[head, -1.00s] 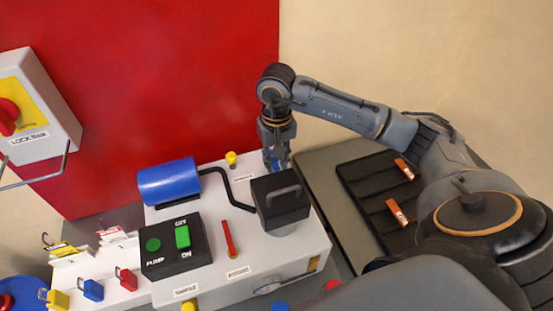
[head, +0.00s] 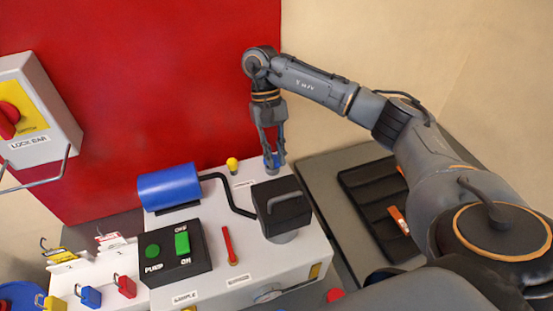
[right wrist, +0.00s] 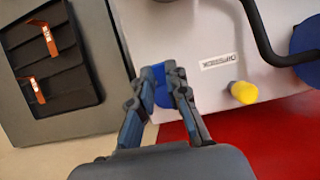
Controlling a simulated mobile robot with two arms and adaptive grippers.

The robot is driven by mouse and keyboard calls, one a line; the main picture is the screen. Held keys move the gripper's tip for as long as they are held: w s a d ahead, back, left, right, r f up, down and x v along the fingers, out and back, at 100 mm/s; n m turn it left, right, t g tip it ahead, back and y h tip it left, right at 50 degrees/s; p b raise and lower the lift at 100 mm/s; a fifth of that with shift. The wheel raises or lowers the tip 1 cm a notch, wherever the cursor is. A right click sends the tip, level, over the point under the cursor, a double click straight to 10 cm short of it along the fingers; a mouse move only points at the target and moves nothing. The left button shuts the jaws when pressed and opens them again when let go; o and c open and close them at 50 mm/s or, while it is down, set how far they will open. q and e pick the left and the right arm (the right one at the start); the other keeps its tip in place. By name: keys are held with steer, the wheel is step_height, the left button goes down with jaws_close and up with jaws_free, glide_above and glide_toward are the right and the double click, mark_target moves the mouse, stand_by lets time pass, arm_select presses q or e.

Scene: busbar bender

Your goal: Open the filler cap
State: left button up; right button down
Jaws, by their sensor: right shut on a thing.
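A small blue cap, which I take as the filler cap (right wrist: 162,92), is between the fingertips of my right gripper (right wrist: 166,84) in the right wrist view. In the head view, my right gripper (head: 273,158) points down near the back right edge of the white machine top, behind the black block, and is shut on the blue cap (head: 272,162). The fingers partly hide the cap. I cannot tell whether it touches the machine top or is a little above it. My left gripper is not in view.
The black block with a handle (head: 283,205) stands just in front of the gripper. A yellow knob (head: 232,164), a blue cylinder (head: 170,187) and a bent black pipe (head: 232,196) are to the left. A dark tray (head: 376,205) lies right. The red panel (head: 170,80) is behind.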

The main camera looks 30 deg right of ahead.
steer(key=shift+w+d+r+g+p, duration=0.15)
steer(key=shift+w+g+p, duration=0.1)
steer(key=shift+g+p, duration=0.3)
steer(key=c, duration=1.3)
jaws_free()
step_height(320, 180, up, 10)
